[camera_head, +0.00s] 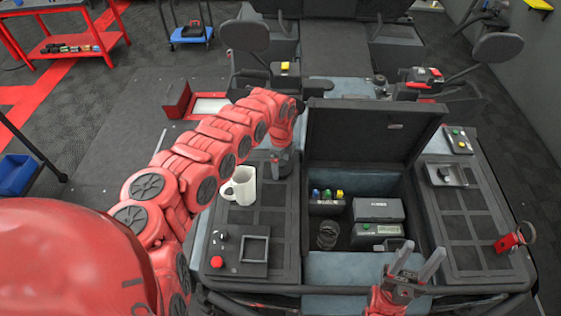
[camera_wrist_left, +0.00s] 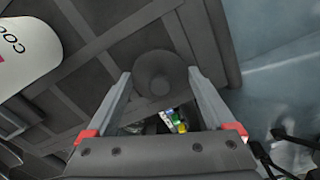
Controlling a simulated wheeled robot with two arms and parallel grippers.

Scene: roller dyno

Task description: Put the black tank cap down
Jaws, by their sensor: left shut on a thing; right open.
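My left gripper (camera_head: 281,168) is over the far end of the left dark panel (camera_head: 262,215), beside the open box. In the left wrist view, a round, dark cap (camera_wrist_left: 160,76) sits between the two fingers, and the gripper is shut on it. In the head view the cap is hard to make out against the dark gripper and panel. I cannot tell whether the cap touches the panel. My right gripper (camera_head: 418,254) is open and empty at the front, near the box's front right corner.
The black box's raised lid (camera_head: 368,134) is right of the gripper. A control box with a red button (camera_head: 217,262) sits nearer.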

